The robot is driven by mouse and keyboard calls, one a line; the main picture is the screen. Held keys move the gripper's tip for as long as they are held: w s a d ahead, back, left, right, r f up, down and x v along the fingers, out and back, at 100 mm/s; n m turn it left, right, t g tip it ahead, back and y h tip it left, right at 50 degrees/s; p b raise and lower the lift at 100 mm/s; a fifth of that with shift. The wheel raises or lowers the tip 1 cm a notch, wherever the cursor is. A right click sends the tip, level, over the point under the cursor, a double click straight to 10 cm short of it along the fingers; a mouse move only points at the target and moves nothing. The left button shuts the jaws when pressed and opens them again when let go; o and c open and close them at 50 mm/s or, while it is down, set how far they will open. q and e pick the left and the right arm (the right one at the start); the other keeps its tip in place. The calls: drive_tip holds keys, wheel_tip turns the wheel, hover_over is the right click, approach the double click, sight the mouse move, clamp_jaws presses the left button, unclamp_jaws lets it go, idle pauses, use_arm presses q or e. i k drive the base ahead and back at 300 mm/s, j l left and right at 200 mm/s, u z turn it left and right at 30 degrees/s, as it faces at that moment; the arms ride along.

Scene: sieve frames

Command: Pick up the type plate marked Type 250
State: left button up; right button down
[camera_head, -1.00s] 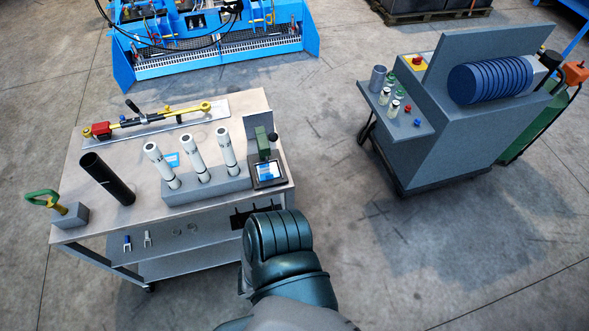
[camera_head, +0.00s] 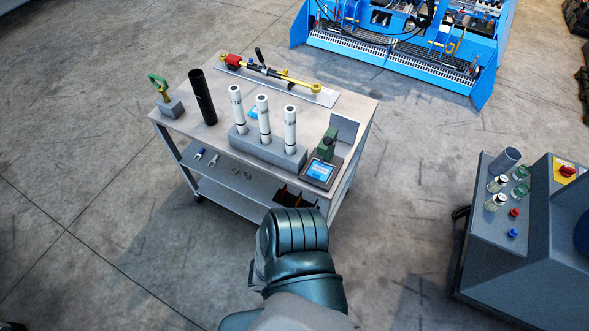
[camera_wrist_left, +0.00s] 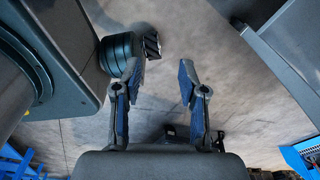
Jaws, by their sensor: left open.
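No plate with readable "Type 250" lettering can be made out in either view. The workbench (camera_head: 350,105) stands ahead in the head view with small parts on it and on its lower shelf (camera_head: 222,190). A small light-blue piece (camera_head: 252,112) lies behind the white tubes, its marking too small to read. My left gripper (camera_wrist_left: 161,82) is open and empty in the left wrist view, its two fingers apart above the concrete floor. One of my arms rises from the bottom of the head view, in front of the bench; its fingers do not show there. My right gripper is not in view.
Three white tubes (camera_head: 263,118) stand in a grey block, with a black tube (camera_head: 202,97) to their left. A green device with a screen (camera_head: 320,171) sits at the right corner. A grey cart (camera_head: 485,235) stands right, a blue machine (camera_head: 400,50) behind. Floor between is clear.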

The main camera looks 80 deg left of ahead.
sight(321, 172)
drive_tip(key=i+u, duration=0.15)
drive_tip(key=u, duration=0.35)
drive_tip(key=i+u, duration=0.2)
drive_tip(key=u, duration=0.3)
drive_tip(key=i+l+u, duration=0.1)
drive_tip(key=u, duration=0.4)
drive_tip(key=i+l+u, duration=0.15)
drive_tip(key=u, duration=0.35)
drive_tip(key=i+l+u, duration=0.1)
drive_tip(key=l+u, duration=0.15)
drive_tip(key=u, duration=0.2)
